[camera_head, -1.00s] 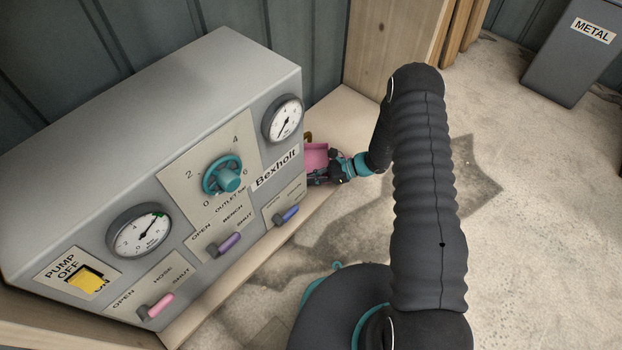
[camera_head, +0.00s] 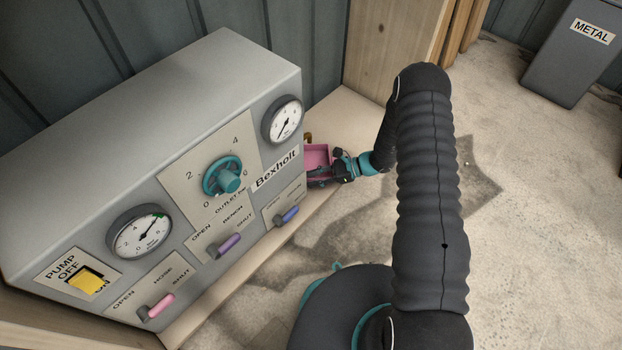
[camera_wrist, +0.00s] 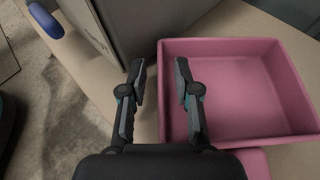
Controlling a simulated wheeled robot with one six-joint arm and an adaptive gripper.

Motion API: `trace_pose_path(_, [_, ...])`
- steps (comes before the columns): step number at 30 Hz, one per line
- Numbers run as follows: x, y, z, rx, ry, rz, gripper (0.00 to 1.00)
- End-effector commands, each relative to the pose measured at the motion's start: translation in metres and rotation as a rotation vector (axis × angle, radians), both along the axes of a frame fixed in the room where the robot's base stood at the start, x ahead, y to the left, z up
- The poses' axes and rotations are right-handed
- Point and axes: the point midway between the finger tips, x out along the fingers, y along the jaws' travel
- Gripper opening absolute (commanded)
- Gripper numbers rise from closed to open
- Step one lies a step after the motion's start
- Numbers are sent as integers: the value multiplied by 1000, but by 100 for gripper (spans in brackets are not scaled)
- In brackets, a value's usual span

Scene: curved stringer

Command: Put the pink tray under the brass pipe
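The pink tray (camera_head: 318,153) is a shallow open box just past the right end of the grey panel, partly hidden by the panel and my gripper. In the wrist view the empty tray (camera_wrist: 240,92) fills the right side. My gripper (camera_wrist: 160,82) is open, with one fingertip left of the tray's left wall and the other right of it, over the inside. I cannot tell whether they touch it. In the head view my gripper (camera_head: 342,168) is at the tray's right. A small brass-coloured piece (camera_head: 308,137), perhaps the brass pipe's end, shows above the tray's left corner, mostly hidden.
The grey pump panel (camera_head: 150,130) with gauges, a teal knob and coloured levers stands close on the left. Its blue lever (camera_head: 287,215) is nearest the tray. A wooden post (camera_head: 392,45) stands behind. Open floor lies to the right, with a grey METAL bin (camera_head: 572,55) beyond.

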Motion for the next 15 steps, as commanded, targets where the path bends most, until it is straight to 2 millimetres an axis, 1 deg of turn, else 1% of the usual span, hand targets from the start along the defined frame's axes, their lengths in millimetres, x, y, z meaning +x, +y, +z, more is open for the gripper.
trace_pose_path(1, [2, -10, 4, 0, -1, -5, 31])
trace_pose_path(9, [8, -60, 25, 0, -2, -5, 31])
trace_pose_path(12, [10, -75, 32, 0, -2, -4, 31])
trace_pose_path(15, [11, -85, 36, 1, -1, -3, 31])
